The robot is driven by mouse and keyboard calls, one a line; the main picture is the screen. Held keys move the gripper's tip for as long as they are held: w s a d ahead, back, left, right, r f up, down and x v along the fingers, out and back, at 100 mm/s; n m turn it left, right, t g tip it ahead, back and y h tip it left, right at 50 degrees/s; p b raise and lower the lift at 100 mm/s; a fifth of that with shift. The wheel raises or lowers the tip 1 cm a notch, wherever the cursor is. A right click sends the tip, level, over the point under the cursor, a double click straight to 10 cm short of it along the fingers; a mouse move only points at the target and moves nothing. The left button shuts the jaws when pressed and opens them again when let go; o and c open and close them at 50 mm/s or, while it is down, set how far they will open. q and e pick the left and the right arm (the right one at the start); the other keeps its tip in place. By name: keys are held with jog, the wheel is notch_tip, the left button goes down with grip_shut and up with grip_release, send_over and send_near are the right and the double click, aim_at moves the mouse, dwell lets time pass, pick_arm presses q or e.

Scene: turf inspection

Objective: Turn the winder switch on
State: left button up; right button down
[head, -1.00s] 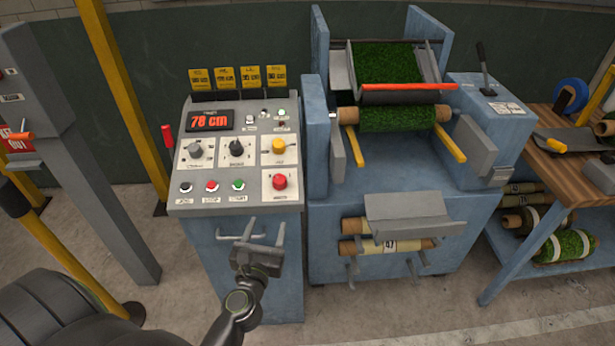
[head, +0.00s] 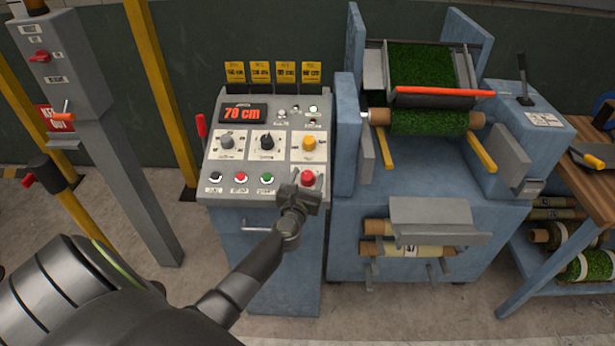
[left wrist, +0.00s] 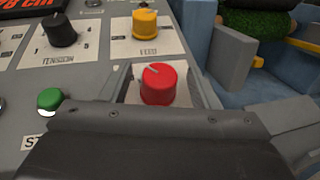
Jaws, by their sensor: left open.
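The control console (head: 222,180) carries a sloped panel of knobs and buttons. A red knob (head: 307,178) is at its lower right; I take it for the winder switch, though its label is hidden. In the left wrist view the red knob (left wrist: 158,84) has a pale pointer line aimed up and left. My left gripper (head: 297,184) is over the panel's lower right corner. In the left wrist view its open fingers (left wrist: 160,88) stand on either side of the red knob, with no clear contact. My right gripper is out of view.
A yellow knob (head: 309,144) is just above the red one, and a black knob (head: 267,142) sits left of it. A green button (head: 267,178) is close on the left. The blue turf machine (head: 345,150) stands immediately right of the console.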

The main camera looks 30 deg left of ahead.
pick_arm(q)
jog(key=shift+w+a, duration=0.15)
jog(key=shift+w, duration=0.2)
jog(key=c, duration=1)
jog(key=shift+o, duration=0.2)
